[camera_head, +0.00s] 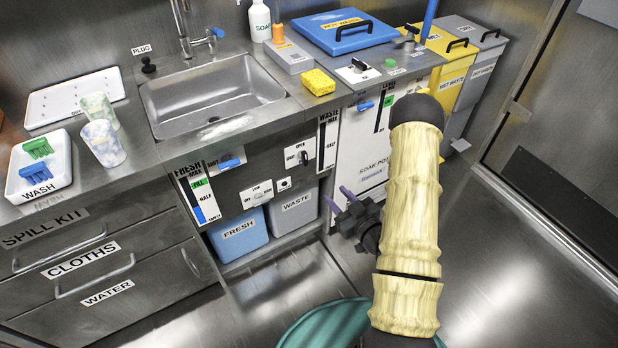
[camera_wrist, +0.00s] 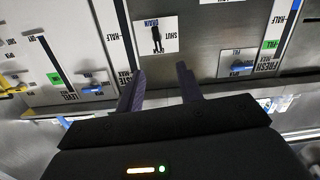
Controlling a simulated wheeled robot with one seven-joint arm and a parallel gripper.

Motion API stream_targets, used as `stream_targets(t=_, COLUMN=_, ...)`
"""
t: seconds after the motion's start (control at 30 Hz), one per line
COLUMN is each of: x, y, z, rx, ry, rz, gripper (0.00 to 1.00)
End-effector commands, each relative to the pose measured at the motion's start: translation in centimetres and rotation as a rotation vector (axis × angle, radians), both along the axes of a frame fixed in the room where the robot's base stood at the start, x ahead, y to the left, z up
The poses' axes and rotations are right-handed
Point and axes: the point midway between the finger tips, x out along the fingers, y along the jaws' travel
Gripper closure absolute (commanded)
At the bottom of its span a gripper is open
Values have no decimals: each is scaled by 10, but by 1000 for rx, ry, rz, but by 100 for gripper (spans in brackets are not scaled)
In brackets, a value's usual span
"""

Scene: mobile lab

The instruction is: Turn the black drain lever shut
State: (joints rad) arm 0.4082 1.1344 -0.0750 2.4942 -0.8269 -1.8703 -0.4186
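The black drain lever (camera_head: 304,158) sits on a white label plate on the dark panel below the sink. In the wrist view the lever (camera_wrist: 157,40) stands roughly upright on its plate, beside the words DRAIN and SHUT. My gripper (camera_head: 338,198) is to the right of and below the lever in the head view, its purple fingers pointing towards the panel. In the wrist view my gripper (camera_wrist: 160,70) is open, with nothing between the fingers. The lever shows beyond the gap, apart from the fingertips.
A blue lever (camera_head: 229,164) and a small switch (camera_head: 259,195) share the panel. Blue (camera_head: 238,232) and grey (camera_head: 294,212) tanks stand beneath it. The soak pot cabinet (camera_head: 362,150) is to the right. The sink (camera_head: 210,95) is above. Open floor lies in front.

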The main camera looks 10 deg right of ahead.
Motion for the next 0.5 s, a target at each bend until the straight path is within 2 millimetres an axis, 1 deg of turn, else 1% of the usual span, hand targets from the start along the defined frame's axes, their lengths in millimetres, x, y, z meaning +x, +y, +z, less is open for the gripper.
stream_targets(t=0.03, x=-5, y=-3, z=-16, rx=24, ry=-26, rz=-11, gripper=64)
stream_targets(t=0.07, x=-6, y=-4, z=-18, rx=36, ry=-40, rz=-15, gripper=64)
stream_targets(t=0.2, x=-10, y=-7, z=-16, rx=58, ry=-75, rz=-25, gripper=64)
stream_targets(t=0.5, x=-9, y=-6, z=-14, rx=57, ry=-76, rz=-24, gripper=64)
